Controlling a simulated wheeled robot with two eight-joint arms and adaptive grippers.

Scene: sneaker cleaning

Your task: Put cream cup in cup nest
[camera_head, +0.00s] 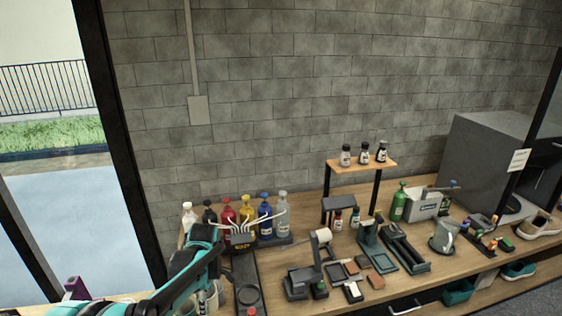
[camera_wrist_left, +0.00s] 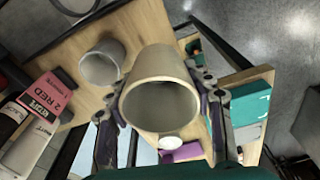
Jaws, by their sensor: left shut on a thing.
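The cream cup (camera_wrist_left: 161,60) is in my left gripper (camera_wrist_left: 163,82), with one finger on each side of it. Its open mouth faces the wrist camera and looks empty. A smaller grey cup (camera_wrist_left: 102,62) stands on the wooden tabletop to its left in the wrist view, apart from it. In the head view my left arm comes in at the lower left and hides most of the gripper. I cannot pick out the cup nest with certainty. My right gripper is not in view.
Several coloured bottles (camera_head: 228,211) stand in a row behind my left arm. Stands and trays (camera_head: 404,246) fill the bench's middle. Bare wood shows around the grey cup.

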